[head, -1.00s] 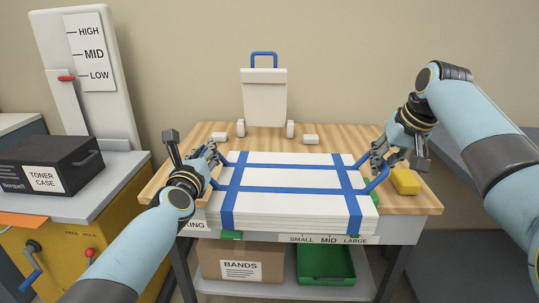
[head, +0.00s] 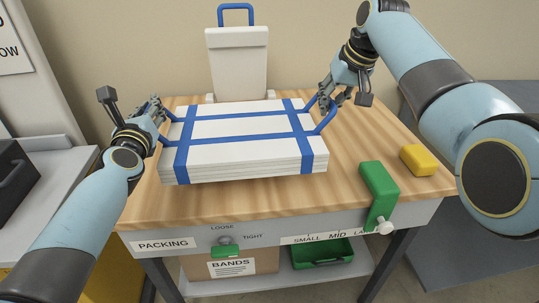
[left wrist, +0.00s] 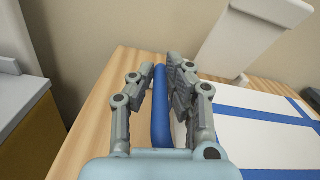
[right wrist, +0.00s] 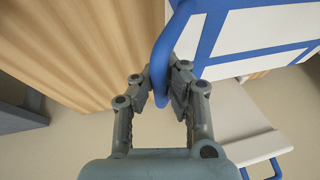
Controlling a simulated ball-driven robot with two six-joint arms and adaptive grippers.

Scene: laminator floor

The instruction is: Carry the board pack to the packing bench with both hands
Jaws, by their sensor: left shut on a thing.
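The board pack (head: 235,151) is a flat white stack crossed by blue straps, with a blue loop handle at each side. It lies level over the wooden top of the packing bench (head: 255,205), towards its left and back. I cannot tell whether its underside touches the wood. My left gripper (head: 155,112) is shut on the left handle, which also shows between the fingers in the left wrist view (left wrist: 161,105). My right gripper (head: 328,100) has its fingers closed around the right handle (right wrist: 160,85).
A white bin-like container (head: 237,65) with a blue handle stands behind the pack. A green block (head: 379,183) and a yellow block (head: 418,160) are on the bench's right. A green tray (head: 321,252) and a BANDS box (head: 230,265) sit below.

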